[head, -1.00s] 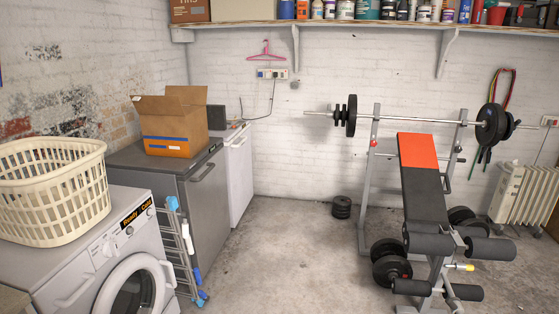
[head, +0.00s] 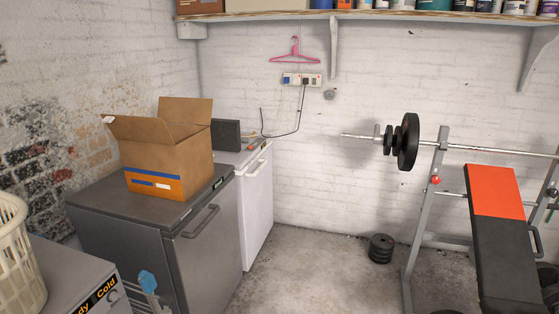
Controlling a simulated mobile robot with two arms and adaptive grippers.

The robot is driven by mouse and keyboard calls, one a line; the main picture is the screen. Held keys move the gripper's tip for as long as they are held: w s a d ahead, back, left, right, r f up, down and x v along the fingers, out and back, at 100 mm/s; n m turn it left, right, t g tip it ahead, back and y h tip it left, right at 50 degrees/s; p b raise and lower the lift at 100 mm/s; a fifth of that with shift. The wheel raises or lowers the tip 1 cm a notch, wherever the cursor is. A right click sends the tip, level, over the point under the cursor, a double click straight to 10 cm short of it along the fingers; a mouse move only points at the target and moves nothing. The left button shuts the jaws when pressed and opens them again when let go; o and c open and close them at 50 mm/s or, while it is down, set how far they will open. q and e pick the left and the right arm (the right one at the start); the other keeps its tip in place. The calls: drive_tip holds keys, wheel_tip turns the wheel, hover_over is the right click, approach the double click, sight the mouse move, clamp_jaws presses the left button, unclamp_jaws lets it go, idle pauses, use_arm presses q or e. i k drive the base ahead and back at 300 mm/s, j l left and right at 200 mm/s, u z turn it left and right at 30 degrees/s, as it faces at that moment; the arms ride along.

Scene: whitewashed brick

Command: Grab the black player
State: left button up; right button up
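A dark, boxy object (head: 228,135) stands upright at the back, beside the cardboard box (head: 168,150). It may be the black player, but it is too small and plain to tell. The cardboard box hides part of its left side. The open cardboard box, with a blue stripe, sits on the dark grey appliance (head: 100,200). Neither of my grippers is in view.
A white appliance (head: 257,205) stands behind the grey one. A washing machine (head: 70,275) and a cream basket (head: 15,255) are at the lower left. A weight bench (head: 500,240) with a barbell (head: 408,142) stands at right. Floor between is clear, except stacked weight plates (head: 381,248).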

sight(225, 134)
drive_tip(key=i, duration=1.7)
